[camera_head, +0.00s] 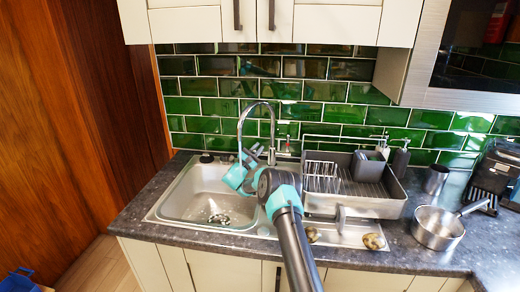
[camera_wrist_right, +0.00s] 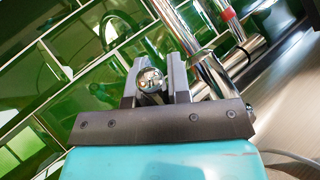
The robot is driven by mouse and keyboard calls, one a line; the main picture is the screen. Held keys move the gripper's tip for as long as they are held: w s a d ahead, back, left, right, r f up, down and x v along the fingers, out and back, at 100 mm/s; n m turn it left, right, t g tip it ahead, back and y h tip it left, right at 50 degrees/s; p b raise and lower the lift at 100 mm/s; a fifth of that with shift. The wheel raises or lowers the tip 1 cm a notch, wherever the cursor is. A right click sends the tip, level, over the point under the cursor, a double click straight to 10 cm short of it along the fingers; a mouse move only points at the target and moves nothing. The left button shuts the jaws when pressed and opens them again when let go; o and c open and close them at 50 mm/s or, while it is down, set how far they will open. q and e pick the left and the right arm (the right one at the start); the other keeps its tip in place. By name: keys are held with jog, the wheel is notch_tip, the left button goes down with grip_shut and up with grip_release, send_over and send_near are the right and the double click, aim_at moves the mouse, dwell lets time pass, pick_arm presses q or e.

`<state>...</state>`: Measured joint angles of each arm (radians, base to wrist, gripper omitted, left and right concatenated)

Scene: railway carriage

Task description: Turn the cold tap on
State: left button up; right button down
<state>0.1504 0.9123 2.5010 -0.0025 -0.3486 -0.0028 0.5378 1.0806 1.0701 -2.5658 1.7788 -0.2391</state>
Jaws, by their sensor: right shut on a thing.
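The chrome tap (camera_head: 272,128) stands behind the sink, its tall curved spout arching left over the basin. My right gripper (camera_head: 254,152) reaches up to the left side of the tap's base. In the right wrist view, my right gripper (camera_wrist_right: 150,88) is shut around a round-ended chrome tap handle (camera_wrist_right: 150,78). A second handle with a red mark (camera_wrist_right: 228,14) shows to the right, apart from the fingers. The gripped handle is mostly hidden by my gripper in the head view. No running water is visible. My left gripper is not in view.
The steel sink basin (camera_head: 178,190) lies left of my arm. A grey dish rack (camera_head: 378,205) with a wire holder stands close on its right. A saucepan (camera_head: 437,228) and a dark cup (camera_head: 435,179) are farther right. Cupboards (camera_head: 240,22) hang above the green tiles.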

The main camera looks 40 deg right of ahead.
jog(key=c, duration=1.1)
grip_release()
